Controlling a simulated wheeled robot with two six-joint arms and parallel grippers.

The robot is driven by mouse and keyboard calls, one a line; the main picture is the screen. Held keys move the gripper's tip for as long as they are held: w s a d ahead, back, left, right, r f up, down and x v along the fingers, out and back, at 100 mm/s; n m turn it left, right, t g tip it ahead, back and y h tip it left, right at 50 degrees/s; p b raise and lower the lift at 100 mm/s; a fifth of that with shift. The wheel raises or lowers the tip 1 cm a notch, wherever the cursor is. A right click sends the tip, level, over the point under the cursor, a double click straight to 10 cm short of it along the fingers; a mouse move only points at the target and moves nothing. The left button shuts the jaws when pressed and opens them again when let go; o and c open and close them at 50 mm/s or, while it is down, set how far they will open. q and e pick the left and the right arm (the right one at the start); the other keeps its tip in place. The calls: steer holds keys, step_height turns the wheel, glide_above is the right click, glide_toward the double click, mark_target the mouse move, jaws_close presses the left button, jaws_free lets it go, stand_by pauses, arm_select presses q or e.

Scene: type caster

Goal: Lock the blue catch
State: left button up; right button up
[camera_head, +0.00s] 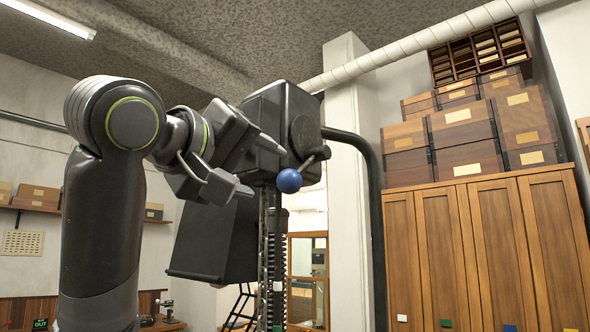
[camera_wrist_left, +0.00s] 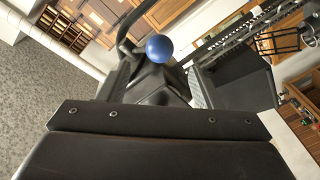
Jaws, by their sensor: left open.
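The blue catch shows as a round blue ball knob (camera_head: 289,181) on a short dark lever at the right side of a dark machine head (camera_head: 285,125). In the left wrist view the blue ball (camera_wrist_left: 159,48) sits beyond the fingertips, roughly between them. My left gripper (camera_head: 266,170) is open, with its fingers pointing at the ball from the left. In the head view the ball looks just off the fingertips; I cannot tell the exact gap. Nothing is held. My right gripper is in neither view.
A thick dark curved pipe (camera_head: 374,190) runs down right of the machine. A dark box-like part (camera_head: 215,245) hangs below the gripper, beside chains and a toothed column. Wooden cabinets (camera_head: 480,250) with stacked boxes stand at the right. The space between pipe and ball is open.

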mark_target(290, 171)
arm_select(q)
steer(key=p+x, duration=0.5)
steer(key=x, duration=0.4)
steer(key=shift+w+d+r, duration=0.1)
steer(key=shift+w+r, duration=0.05)
steer(key=shift+w, duration=0.05)
steer(key=shift+x, duration=0.8)
steer(key=shift+s, duration=0.1)
jaws_close()
steer(key=shift+s+r+g, duration=0.25)
steer(key=shift+s+g, duration=0.05)
steer(key=shift+g, duration=0.2)
steer(key=shift+s+a+r+g+y, duration=0.3)
steer(key=shift+a+r+g+y, duration=0.15)
steer(key=shift+g+y, duration=0.25)
